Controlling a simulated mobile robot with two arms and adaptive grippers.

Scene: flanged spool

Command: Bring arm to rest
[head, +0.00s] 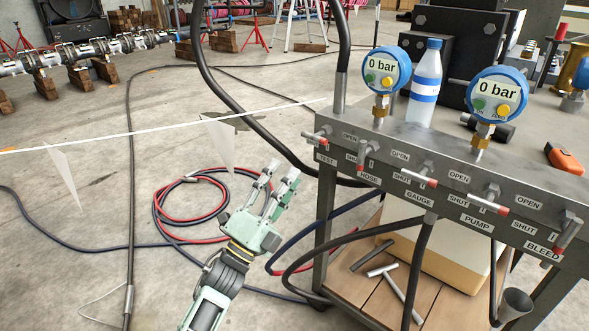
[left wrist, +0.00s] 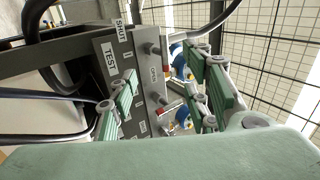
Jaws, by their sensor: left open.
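My left gripper (head: 280,178) is open and empty, in the air left of the grey valve panel (head: 400,140) and apart from it. In the left wrist view the open fingers (left wrist: 165,95) frame the panel's end with the TEST label (left wrist: 109,56). The panel carries a row of small valve handles with red tips, among them the TEST handle (head: 317,137), the GAUGE handle (head: 420,180) and the BLEED handle (head: 568,232). Two blue gauges, left (head: 386,70) and right (head: 496,95), both read 0 bar. My right gripper is not in view.
A clear bottle with a blue band (head: 425,85) stands behind the panel. An orange tool (head: 565,160) lies at the right. Red and dark hoses (head: 170,215) coil on the floor left of my gripper. Black hoses rise and loop by the panel. A wooden shelf (head: 350,290) sits below.

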